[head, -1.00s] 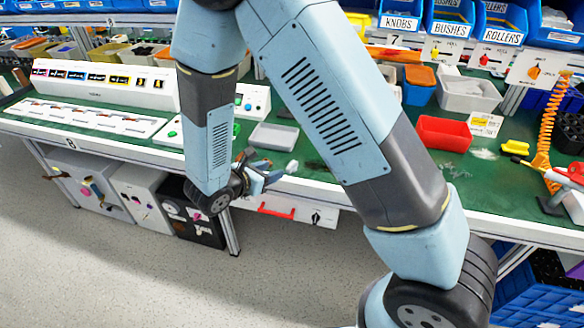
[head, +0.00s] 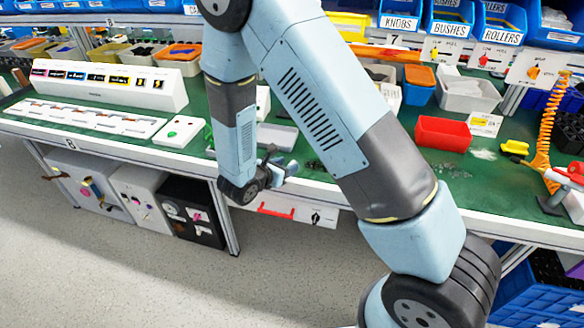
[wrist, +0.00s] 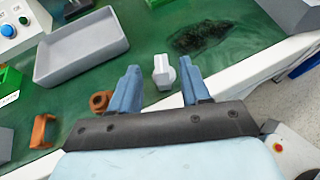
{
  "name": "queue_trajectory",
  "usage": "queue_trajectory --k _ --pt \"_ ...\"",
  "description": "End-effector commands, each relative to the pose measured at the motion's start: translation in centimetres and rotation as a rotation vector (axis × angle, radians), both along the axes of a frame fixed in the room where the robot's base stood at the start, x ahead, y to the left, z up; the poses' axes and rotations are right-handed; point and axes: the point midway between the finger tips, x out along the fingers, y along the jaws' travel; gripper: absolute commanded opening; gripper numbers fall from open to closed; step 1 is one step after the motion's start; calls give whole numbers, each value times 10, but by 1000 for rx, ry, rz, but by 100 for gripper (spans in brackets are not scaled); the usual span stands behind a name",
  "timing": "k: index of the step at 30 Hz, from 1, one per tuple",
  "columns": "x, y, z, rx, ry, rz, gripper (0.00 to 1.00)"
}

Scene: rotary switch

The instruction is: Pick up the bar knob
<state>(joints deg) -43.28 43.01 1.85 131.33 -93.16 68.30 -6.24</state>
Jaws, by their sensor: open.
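A pale grey-white bar knob (wrist: 163,72) lies loose on the green bench top in the wrist view, near the bench's front edge. My gripper (wrist: 159,70) is open, with its two blue fingers pointing toward the bench. The knob shows between the fingertips, closer to the middle than to either finger; I cannot tell the height gap. Nothing is held. In the head view my gripper (head: 282,168) is over the bench's front edge, and the knob cannot be made out there.
A grey tray (wrist: 82,45) lies left of the knob, and an orange-brown part (wrist: 44,131) is nearer. A dark patch of small bits (wrist: 202,36) is beyond it to the right. A red bin (head: 443,133) stands farther right. A red handle (head: 276,211) is under the bench edge.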

Motion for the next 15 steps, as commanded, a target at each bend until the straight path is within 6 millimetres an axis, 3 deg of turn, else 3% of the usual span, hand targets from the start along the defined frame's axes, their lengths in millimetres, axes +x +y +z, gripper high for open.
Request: queue_trajectory --k 6,15 --pt "21 -20 -8 -1 -1 -3 47" --pt "28 -25 -11 1 -1 0 47"
